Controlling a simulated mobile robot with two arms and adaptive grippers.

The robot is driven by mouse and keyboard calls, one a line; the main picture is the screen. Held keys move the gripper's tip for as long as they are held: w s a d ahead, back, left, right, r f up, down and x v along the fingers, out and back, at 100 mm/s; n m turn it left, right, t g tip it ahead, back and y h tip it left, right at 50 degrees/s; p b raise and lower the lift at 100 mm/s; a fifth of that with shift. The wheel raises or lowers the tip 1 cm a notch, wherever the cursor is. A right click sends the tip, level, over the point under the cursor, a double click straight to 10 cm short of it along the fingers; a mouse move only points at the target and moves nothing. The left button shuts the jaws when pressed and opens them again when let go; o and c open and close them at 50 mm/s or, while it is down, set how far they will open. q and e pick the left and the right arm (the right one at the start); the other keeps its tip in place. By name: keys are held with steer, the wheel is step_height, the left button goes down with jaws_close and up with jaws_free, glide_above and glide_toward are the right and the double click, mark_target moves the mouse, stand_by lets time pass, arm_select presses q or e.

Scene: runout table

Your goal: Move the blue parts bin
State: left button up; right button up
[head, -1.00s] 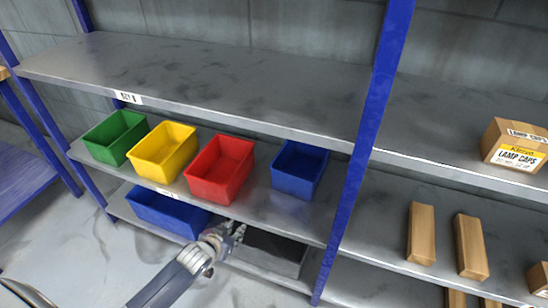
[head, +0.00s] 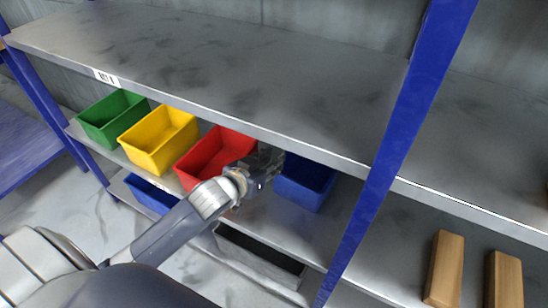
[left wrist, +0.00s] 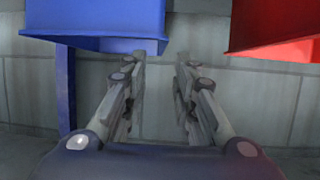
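The blue parts bin (head: 308,187) stands on the middle shelf, to the right of the red bin (head: 205,157). My left gripper (head: 270,163) is at that shelf, between the red bin and the blue bin, close to the blue bin's left side. In the left wrist view my left gripper (left wrist: 162,57) has its fingers apart with nothing held between them. There the blue bin (left wrist: 110,18) is at upper left, its edge reaching between the fingertips, and the red bin (left wrist: 275,30) is at upper right. Contact cannot be told. My right gripper is out of view.
A yellow bin (head: 160,140) and a green bin (head: 113,118) stand left of the red bin. Another blue bin (head: 148,194) and a dark grey bin (head: 262,252) are lower down. A blue upright (head: 400,150) stands right. The upper shelf (head: 230,75) overhangs.

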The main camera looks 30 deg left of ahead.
arm_select(q)
steer(key=shift+s, duration=0.1)
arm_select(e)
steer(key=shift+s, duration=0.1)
arm_select(q)
steer(key=b+x, duration=0.2)
steer(key=x, duration=0.7)
steer(key=shift+x, duration=0.9)
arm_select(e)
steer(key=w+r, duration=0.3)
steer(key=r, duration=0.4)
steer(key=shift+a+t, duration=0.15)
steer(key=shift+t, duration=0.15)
arm_select(q)
jaws_close()
